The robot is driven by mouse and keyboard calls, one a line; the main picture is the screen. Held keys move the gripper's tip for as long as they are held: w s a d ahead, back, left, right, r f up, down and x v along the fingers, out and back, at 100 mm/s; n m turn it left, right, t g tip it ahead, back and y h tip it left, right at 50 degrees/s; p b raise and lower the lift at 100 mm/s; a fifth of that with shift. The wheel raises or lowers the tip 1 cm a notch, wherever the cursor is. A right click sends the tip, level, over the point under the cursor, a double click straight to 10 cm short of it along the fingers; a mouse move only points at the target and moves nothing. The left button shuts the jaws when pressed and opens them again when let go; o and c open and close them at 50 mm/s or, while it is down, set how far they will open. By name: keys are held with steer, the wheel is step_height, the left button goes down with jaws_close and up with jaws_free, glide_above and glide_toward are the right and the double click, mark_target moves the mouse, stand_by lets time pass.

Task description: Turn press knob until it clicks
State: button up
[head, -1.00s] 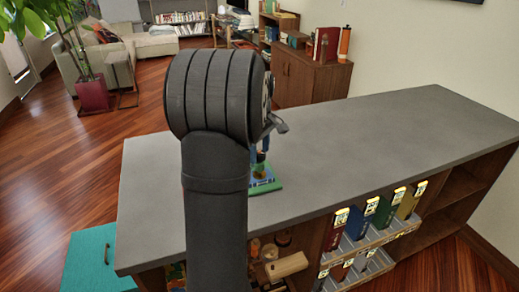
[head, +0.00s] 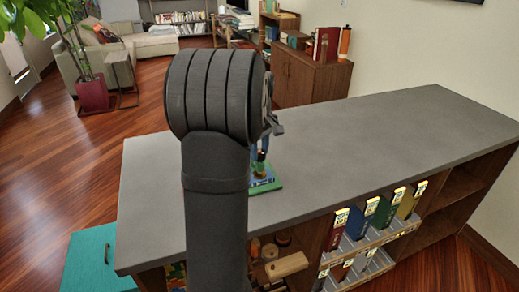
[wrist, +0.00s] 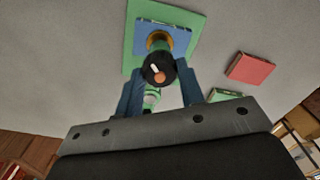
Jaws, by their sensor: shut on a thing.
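The press knob (wrist: 159,68) shows in the wrist view as a dark round cap with an orange centre and a white mark. It stands above a brass-coloured ring on a blue block (wrist: 178,40), which sits on a green base plate (wrist: 193,20). My gripper (wrist: 160,76) has its blue fingers on either side of the knob and is shut on it. In the head view the green base (head: 266,184) shows on the grey counter (head: 390,140). My arm hides most of the knob and gripper there; a blue finger part shows.
In the wrist view a red block (wrist: 250,68) and a green block (wrist: 228,95) lie on the counter to the right of the base. Books (head: 356,222) stand in a rack below the counter's front edge. The counter's right side is clear.

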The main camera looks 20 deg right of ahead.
steer(key=m, duration=0.5)
steer(key=shift+m, duration=0.3)
steer(key=m, duration=0.5)
steer(key=shift+r, duration=0.1)
steer(key=m, duration=0.5)
steer(key=shift+m, duration=0.4)
steer(key=m, duration=0.4)
steer(key=shift+m, duration=0.7)
steer(key=o, duration=1)
step_height(320, 180, up, 17)
steer(key=shift+r, duration=0.2)
